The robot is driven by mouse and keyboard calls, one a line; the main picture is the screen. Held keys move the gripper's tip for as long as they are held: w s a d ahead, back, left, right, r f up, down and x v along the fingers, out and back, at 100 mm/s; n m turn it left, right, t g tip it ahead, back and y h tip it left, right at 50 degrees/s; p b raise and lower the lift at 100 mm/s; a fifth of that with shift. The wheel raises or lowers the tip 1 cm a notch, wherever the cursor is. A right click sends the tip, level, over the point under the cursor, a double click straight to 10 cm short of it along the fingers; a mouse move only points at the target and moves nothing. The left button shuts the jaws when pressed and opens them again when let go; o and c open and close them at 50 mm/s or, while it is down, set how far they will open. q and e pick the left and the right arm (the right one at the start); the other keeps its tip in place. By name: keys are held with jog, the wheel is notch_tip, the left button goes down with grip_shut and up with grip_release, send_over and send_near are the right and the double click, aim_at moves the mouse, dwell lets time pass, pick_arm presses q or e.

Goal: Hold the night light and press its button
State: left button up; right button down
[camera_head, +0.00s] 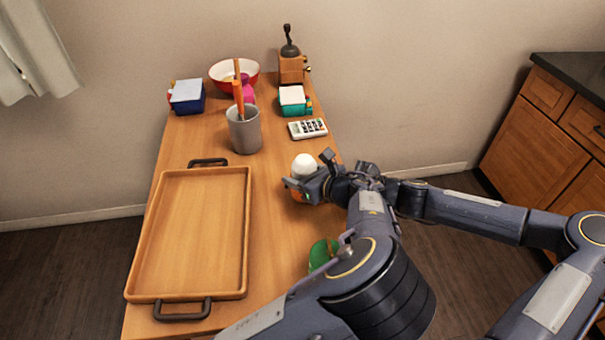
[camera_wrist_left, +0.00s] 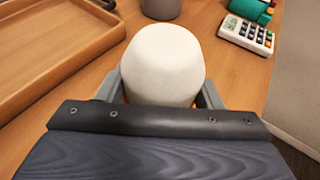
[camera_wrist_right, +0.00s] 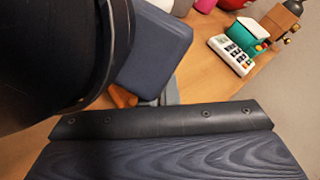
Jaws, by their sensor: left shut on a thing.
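The night light (camera_head: 303,163) has a white dome on an orange base and stands upright at the table's right side. Its dome fills the middle of the left wrist view (camera_wrist_left: 165,62). My left gripper (camera_head: 303,187) is shut on it, with one finger on each side below the dome. My right gripper (camera_wrist_right: 160,95) has its fingers together, close beside my left gripper and the orange base. In the right wrist view my left arm covers most of the night light. I see no button.
A wooden tray (camera_head: 246,210) with black handles lies left. A grey cup (camera_head: 244,135) with an orange-handled tool stands behind. A calculator (camera_head: 308,128), grinder (camera_head: 291,68), red bowl (camera_head: 222,82) and two box-like items are at the back. A green object (camera_head: 319,254) is partly hidden by my arm.

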jog(key=shift+s+a+r, duration=0.1)
jog(key=shift+s+a, duration=0.1)
jog(key=shift+a, duration=0.25)
jog(key=shift+s+a+r, duration=0.1)
jog(key=shift+s+a, duration=0.05)
jog(key=shift+a, duration=0.3)
dwell(0.4)
jog(key=shift+d+r, duration=0.1)
jog(key=shift+d, duration=0.7)
jog(key=w+d, duration=0.1)
jog(key=d, duration=0.5)
jog(key=shift+w+d, duration=0.15)
jog(key=shift+d, duration=0.1)
dwell(1.9)
jog(key=d, duration=0.3)
jog(key=shift+w+d+f, duration=0.25)
jog(key=shift+w+d, duration=0.05)
jog(key=shift+w, duration=0.1)
